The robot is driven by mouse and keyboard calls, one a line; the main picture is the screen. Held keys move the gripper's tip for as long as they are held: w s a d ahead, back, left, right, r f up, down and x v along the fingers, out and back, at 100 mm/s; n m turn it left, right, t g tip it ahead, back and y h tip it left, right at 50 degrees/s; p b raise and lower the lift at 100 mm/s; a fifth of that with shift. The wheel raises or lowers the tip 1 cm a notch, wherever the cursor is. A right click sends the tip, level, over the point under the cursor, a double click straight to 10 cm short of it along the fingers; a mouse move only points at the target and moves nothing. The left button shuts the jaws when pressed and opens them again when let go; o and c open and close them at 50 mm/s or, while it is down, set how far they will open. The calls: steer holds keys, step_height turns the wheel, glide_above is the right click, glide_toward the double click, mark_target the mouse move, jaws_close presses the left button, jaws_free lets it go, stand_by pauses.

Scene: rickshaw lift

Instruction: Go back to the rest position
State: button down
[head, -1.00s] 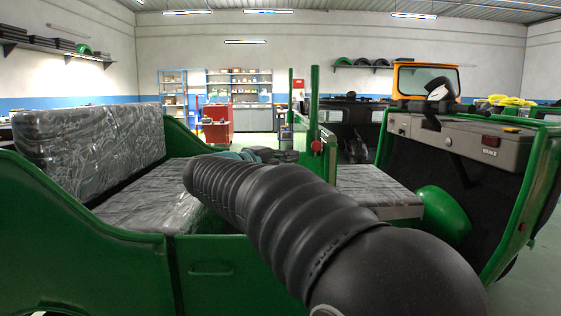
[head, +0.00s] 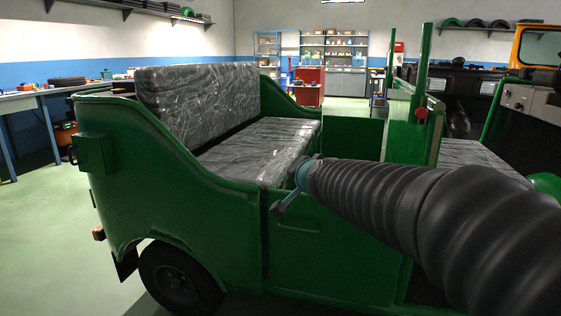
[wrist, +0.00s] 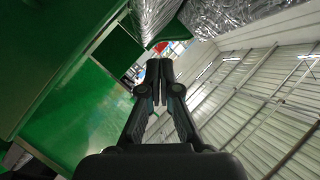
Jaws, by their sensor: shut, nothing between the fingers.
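The green rickshaw (head: 215,220) stands in front of me, with plastic-wrapped grey seats (head: 262,140). My arm reaches in from the right in its black ribbed sleeve, across the rickshaw's side. In the wrist view my gripper (wrist: 159,70) is shut and empty, its two fingers together. It points towards a gap between green body panels (wrist: 85,105) and a wrapped seat (wrist: 155,15). Whether the arm touches the body cannot be told.
A workbench (head: 25,102) stands along the left wall. A red cabinet (head: 308,87) and shelves (head: 268,55) are at the back. A dark vehicle (head: 460,95) stands behind the rickshaw. Green floor (head: 45,230) is clear at the left.

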steer(key=s+d+f+n+g, duration=0.1)
steer(key=s+f+n+g, duration=0.25)
steer(key=s+f, duration=0.4)
steer(key=s+d+f+n+g, duration=0.25)
steer(key=s+f+g, duration=0.2)
steer(key=s, duration=0.55)
steer(key=s+d+f+h, duration=0.1)
steer(key=s+d, duration=0.3)
steer(key=s, duration=0.4)
steer(key=s+d+f+n+h, duration=0.1)
steer(key=s+d+f+h, duration=0.1)
steer(key=s, duration=0.7)
steer(key=shift+d+f, duration=0.65)
steer(key=shift+d, duration=0.6)
